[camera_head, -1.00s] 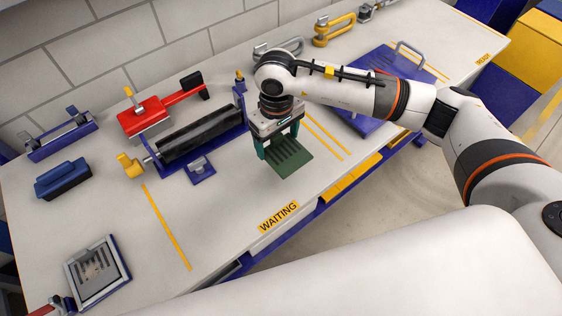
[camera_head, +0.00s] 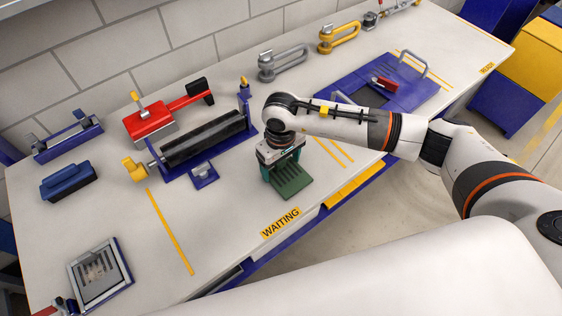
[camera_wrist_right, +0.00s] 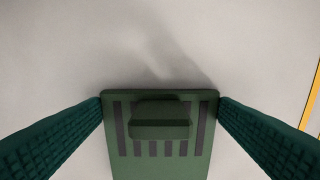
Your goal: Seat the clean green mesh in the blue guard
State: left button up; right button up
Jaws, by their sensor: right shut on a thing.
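The green mesh (camera_head: 293,185), a flat dark green plate with dark slots and a raised block, is in my right gripper (camera_head: 282,172). In the right wrist view the mesh (camera_wrist_right: 160,166) sits between the two teal fingers, which touch its side edges. It is over the pale bench near the WAITING label; whether it touches the bench I cannot tell. The blue guard (camera_head: 345,92), a flat blue panel with a grey handle and a small red piece on it, lies further right, partly behind my right arm. My left gripper does not show.
A black roller (camera_head: 205,138) in a blue stand with a yellow knob is left of the gripper. A red-handled tool (camera_head: 158,122) stands behind it. Shackles (camera_head: 283,64) lie at the back. A framed grey mesh (camera_head: 98,272) lies front left. Bench around the WAITING label (camera_head: 281,222) is clear.

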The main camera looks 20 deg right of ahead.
jog(key=o, duration=0.9)
jog(key=shift+r+p, duration=0.1)
jog(key=shift+p, duration=0.5)
jog(key=shift+w+r, duration=0.1)
jog(key=shift+r, duration=0.1)
jog(key=r+b, duration=0.2)
jog(key=r, duration=0.1)
jog(key=shift+w+d+r, duration=0.15)
jog(key=shift+w+r, duration=0.05)
notch_tip(320, 180, up, 8)
jog(key=b, duration=0.1)
